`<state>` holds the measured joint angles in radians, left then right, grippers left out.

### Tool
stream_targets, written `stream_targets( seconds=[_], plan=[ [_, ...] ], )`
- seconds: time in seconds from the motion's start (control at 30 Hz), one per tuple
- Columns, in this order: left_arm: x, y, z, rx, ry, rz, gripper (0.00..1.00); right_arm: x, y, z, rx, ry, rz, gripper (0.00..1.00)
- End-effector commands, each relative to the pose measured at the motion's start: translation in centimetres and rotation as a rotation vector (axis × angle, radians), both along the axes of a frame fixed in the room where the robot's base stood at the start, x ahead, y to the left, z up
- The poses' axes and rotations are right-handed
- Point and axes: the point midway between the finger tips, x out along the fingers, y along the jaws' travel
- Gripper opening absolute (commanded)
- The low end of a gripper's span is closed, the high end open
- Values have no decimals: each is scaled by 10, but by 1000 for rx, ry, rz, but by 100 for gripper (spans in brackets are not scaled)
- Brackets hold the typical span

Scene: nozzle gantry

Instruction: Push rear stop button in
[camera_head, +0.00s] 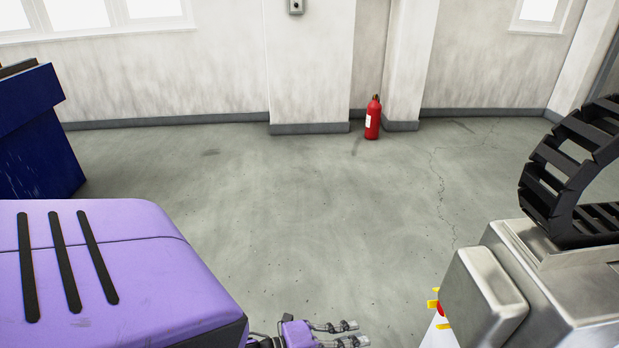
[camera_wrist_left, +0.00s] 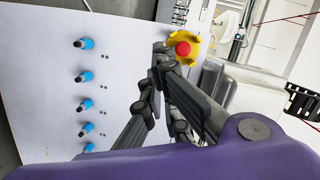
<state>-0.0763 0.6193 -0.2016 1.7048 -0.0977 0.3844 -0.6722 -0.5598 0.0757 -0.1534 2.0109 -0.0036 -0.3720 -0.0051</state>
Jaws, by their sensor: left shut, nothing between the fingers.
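A red stop button (camera_wrist_left: 183,49) with a yellow collar (camera_wrist_left: 189,36) sits on a white panel (camera_wrist_left: 60,110) in the left wrist view. In the head view a little of its red (camera_head: 441,309) and yellow shows at the lower right, beside a grey metal box. My left gripper (camera_head: 352,333) is at the bottom edge of the head view, to the left of the button. In the left wrist view its dark fingertips (camera_wrist_left: 160,55) are together and empty, close to the button's left side. I cannot tell whether they touch the collar. My right gripper is not in view.
Several blue nozzles (camera_wrist_left: 83,76) line the panel's left part. The grey metal box (camera_head: 485,290) and a black cable chain (camera_head: 565,165) stand at the right. A blue cabinet (camera_head: 40,140) is at the left. A red fire extinguisher (camera_head: 373,120) stands by the wall beyond open floor.

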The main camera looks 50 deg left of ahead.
Motion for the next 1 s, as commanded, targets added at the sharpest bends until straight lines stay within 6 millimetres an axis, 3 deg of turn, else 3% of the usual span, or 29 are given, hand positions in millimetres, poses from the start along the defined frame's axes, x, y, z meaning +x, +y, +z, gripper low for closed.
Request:
stream_targets(
  seconds=[0.6,0.8,1.0],
  plan=[
    [-110,-18,-43,-501,526,496,0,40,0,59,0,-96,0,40],
    [-135,-24,-49,-607,621,604,0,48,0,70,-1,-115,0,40],
    [-146,-26,-52,-648,659,647,0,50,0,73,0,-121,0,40]
  ],
)
